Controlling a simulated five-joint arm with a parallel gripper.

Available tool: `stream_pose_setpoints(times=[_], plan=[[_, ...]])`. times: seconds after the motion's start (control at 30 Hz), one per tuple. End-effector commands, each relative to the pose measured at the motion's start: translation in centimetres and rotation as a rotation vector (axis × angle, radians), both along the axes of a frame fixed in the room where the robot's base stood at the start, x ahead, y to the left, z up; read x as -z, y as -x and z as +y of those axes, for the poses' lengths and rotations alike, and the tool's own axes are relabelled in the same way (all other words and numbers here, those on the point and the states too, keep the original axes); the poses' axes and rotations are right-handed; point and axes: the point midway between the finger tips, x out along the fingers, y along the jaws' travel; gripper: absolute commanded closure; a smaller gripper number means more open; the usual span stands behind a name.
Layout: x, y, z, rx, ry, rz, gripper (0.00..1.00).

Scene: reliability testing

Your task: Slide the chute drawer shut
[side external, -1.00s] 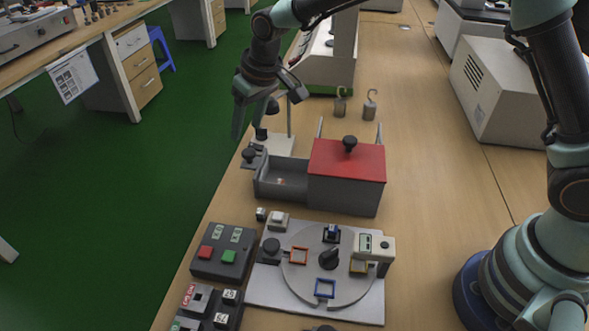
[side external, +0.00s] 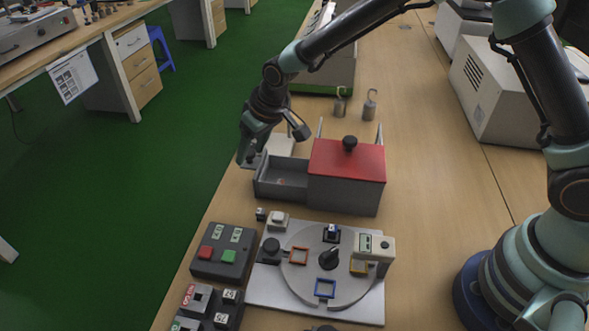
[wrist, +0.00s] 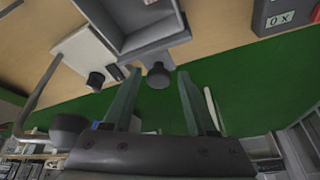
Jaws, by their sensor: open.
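The chute drawer (side external: 281,181) is a grey open-topped tray. It sticks out to the left from the grey box (side external: 342,194) with a red lid (side external: 345,158). A small thing lies on its floor. In the wrist view the drawer's front end (wrist: 152,47) is at the top, with its dark round knob (wrist: 159,76) pointing towards me. My gripper (side external: 246,161) is at the drawer's left end and largely hides the knob in the side view. In the wrist view my gripper (wrist: 158,73) is open, its fingers on either side of the knob with gaps visible.
A stand with a pale base (wrist: 86,54) is close behind the drawer; hooked weights (side external: 370,105) stand farther back. A round dial plate (side external: 300,275) and a button box (side external: 224,251) lie in front. The table's left edge is near my gripper, with green floor beyond.

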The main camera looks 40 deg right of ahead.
Motion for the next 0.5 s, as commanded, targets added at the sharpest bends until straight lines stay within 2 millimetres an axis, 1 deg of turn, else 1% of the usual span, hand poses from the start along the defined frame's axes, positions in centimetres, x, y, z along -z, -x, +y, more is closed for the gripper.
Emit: stream_pose_setpoints(times=[0.33, 0.43, 0.5], plan=[[0.1, 0.0, 0.0, 0.000, 0.000, 0.000, 0.43], [-0.3, 0.0, 0.0, 0.000, 0.000, -0.001, 0.43], [-0.9, -0.1, 0.0, 0.000, -0.001, -0.003, 0.43]])
